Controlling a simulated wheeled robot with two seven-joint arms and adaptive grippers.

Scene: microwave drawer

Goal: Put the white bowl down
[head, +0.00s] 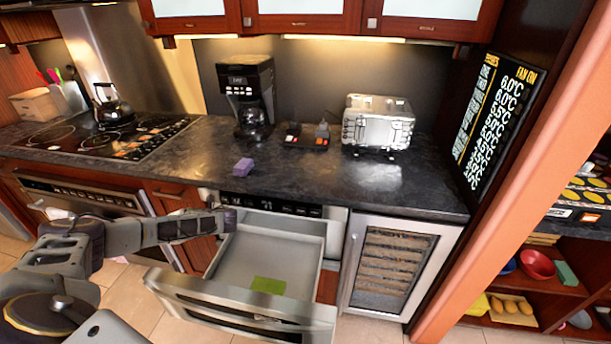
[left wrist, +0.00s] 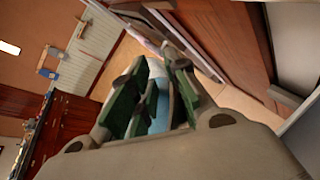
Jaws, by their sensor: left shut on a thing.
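My left gripper (head: 62,226) is low at the left of the head view, in front of the cabinets and left of the open drawer. In the left wrist view its dark green fingers (left wrist: 152,90) are close together, shut on a pale white-blue thing, which I take for the white bowl (left wrist: 158,98). Only a narrow strip of it shows between the fingers. Its full shape is hidden, and I cannot tell how it is tilted. Floor and wooden cabinet fronts lie beyond the fingers. My right gripper is not in view.
The microwave drawer (head: 218,300) is pulled out, with a flat green thing (head: 268,285) inside. The dark counter (head: 320,180) bears a purple block (head: 243,165), coffee maker (head: 247,95), toaster (head: 377,122) and kettle (head: 110,105). The counter's front middle is clear.

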